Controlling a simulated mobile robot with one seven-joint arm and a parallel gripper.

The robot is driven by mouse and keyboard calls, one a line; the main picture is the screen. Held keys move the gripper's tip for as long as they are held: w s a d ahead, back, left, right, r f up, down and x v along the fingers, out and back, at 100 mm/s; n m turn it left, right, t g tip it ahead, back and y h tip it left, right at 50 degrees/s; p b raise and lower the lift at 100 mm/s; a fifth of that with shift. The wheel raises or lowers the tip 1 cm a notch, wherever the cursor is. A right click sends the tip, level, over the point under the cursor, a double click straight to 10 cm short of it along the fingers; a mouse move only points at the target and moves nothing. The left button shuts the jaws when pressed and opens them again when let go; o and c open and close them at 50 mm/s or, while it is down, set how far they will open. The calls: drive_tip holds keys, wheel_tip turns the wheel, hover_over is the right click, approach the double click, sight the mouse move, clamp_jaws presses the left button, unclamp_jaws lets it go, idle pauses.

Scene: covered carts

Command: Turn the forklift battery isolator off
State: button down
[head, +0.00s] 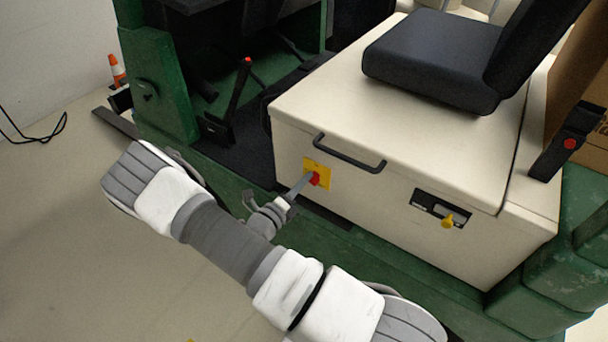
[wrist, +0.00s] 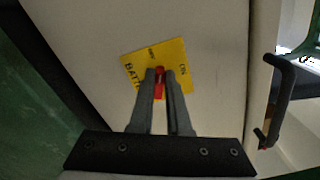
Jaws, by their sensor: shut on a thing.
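The battery isolator is a red rotary handle (head: 314,179) on a yellow plate (head: 322,170) on the cream battery box below the seat. In the wrist view the yellow plate (wrist: 174,54) shows partly readable lettering, including "BATT" and "ON", and the red handle (wrist: 159,88) sits between my fingers. My gripper (head: 306,179) reaches the plate from the left in the head view. In the wrist view my gripper (wrist: 160,76) is shut on the red handle, with a finger on each side. The fingers hide part of the handle and the plate's lower lettering.
A black grab handle (head: 348,154) sticks out above and right of the plate; it also shows in the wrist view (wrist: 280,100). A black panel with a yellow key or knob (head: 447,221) lies further right. The green forklift step runs below, with open floor at left.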

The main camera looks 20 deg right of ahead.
drive_tip(key=shift+f+n+p, duration=0.15)
drive_tip(key=shift+n+p, duration=0.3)
drive_tip(key=shift+n, duration=0.7)
drive_tip(key=shift+f+n+p, duration=0.1)
drive_tip(key=shift+n+p, duration=0.35)
drive_tip(key=shift+n, duration=0.7)
drive_tip(key=c, duration=0.9)
unclamp_jaws()
drive_tip(key=v, duration=1.7)
drive_tip(key=shift+s+a, duration=0.1)
drive_tip(key=shift+a, duration=0.15)
